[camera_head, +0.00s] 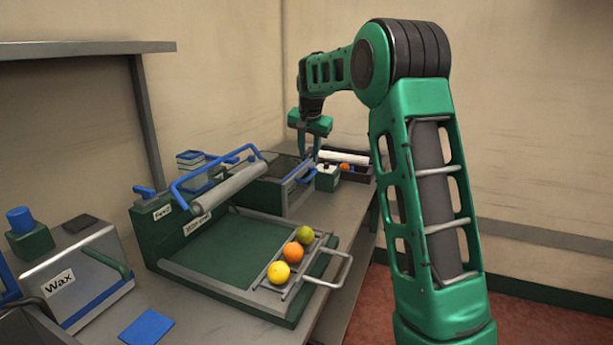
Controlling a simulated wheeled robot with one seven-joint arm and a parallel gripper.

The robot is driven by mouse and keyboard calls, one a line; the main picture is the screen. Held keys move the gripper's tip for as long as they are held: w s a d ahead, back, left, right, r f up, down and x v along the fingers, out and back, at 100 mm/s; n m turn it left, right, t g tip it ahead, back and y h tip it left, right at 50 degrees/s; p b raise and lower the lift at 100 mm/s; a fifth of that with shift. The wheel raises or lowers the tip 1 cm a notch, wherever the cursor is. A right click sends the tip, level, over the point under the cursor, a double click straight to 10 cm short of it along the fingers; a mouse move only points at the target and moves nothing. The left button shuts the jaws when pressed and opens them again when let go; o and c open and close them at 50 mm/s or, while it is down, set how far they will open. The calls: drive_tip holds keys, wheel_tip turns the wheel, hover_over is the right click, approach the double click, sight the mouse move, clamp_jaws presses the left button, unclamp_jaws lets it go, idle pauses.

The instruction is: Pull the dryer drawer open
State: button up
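A dark green box (262,190) with a grey front edge stands behind the large tray machine; I take it for the dryer, though I can read no label on it. A blue handle (300,174) is at its right side, facing the table edge. The drawer looks closed, but its seam is too small to make out. My gripper (310,156) points down, just above and beside the blue handle. Its fingers are small and partly merge with the things behind, so I cannot tell whether they touch the handle or how far apart they are.
A green machine (160,235) with a roller and blue bar holds a tray with yellow (278,272), orange (293,252) and green (305,234) fruits. A wax box (85,265) stands left.

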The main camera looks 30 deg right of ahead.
sight(308, 177)
drive_tip(key=x, duration=1)
drive_tip(key=shift+d+f, duration=0.1)
clamp_jaws()
drive_tip(key=shift+s, duration=0.15)
